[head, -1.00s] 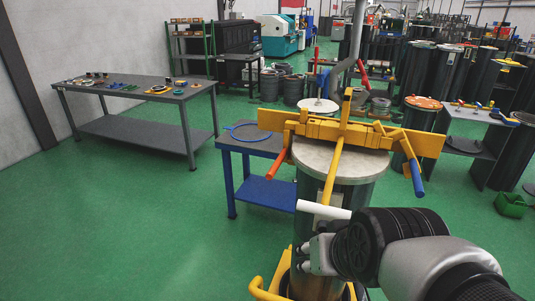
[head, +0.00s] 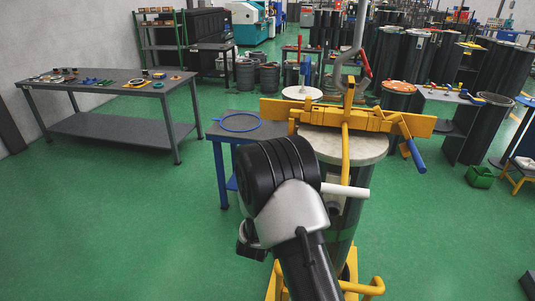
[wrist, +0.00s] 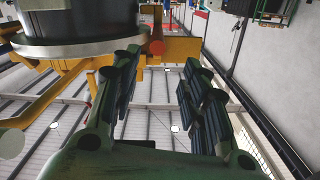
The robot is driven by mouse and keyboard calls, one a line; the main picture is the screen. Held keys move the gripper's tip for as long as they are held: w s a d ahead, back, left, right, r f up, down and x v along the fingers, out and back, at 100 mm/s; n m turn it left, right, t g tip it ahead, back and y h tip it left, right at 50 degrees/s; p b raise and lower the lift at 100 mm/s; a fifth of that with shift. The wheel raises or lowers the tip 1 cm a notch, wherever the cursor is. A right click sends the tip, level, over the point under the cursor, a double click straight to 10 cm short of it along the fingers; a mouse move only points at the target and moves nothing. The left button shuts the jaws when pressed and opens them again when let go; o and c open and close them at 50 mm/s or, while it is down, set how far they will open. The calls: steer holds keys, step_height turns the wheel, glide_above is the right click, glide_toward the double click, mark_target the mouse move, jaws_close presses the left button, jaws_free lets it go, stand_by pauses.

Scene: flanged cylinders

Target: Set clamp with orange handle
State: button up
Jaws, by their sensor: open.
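The yellow clamp (head: 375,118) lies across the pale round lid (head: 355,148) of a grey cylinder. Its blue handle (head: 415,156) hangs down on the right. The cylinder's flange (wrist: 70,45) shows at the upper left of the wrist view.
A low blue table (head: 228,136) with a blue ring stands left of the cylinder. A white-ended yellow lever (head: 345,191) juts beside my arm. A grey workbench (head: 110,88) with parts stands at the left. Green floor is open in between.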

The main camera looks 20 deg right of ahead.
steer(key=x, duration=0.5)
steer(key=b+x, duration=0.1)
steer(key=x, duration=1.1)
steer(key=shift+d+b, duration=0.3)
steer(key=shift+d, duration=0.05)
steer(key=shift+c, duration=0.2)
jaws_close()
